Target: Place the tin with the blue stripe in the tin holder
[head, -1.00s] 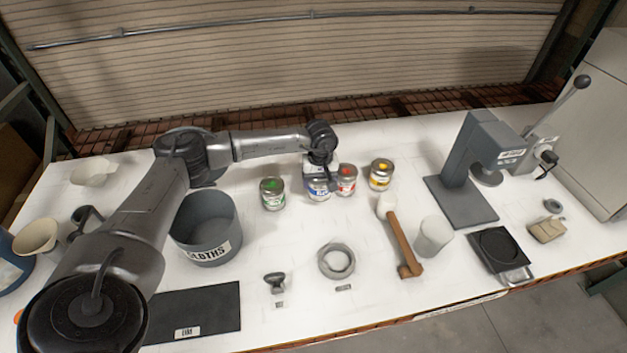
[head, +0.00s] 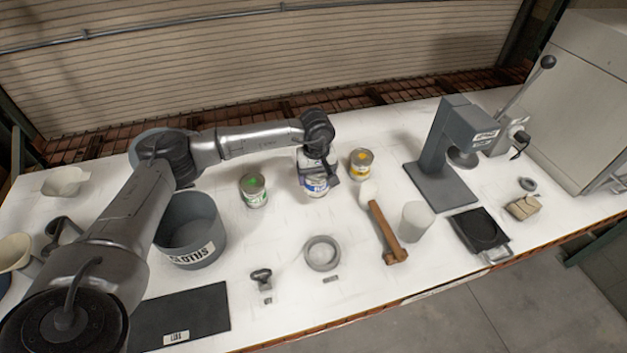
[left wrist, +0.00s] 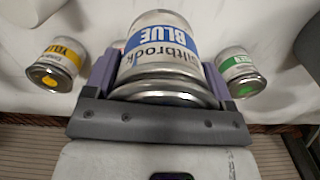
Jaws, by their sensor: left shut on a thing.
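The tin with the blue stripe (head: 314,187) is between the fingers of my left gripper (head: 317,173). In the left wrist view the tin (left wrist: 165,45) fills the space between both fingers (left wrist: 160,85), and its label reads BLUE. It appears raised off the table and roughly upright. A grey ring (head: 322,267), which looks like the tin holder, lies empty on the table in front of the tin, with a small label by it. My right gripper is not in view.
The green tin (head: 253,190) stands left of the held tin, the yellow tin (head: 361,165) to its right. The red tin is mostly hidden behind my gripper. A grey bucket (head: 190,228) stands left.

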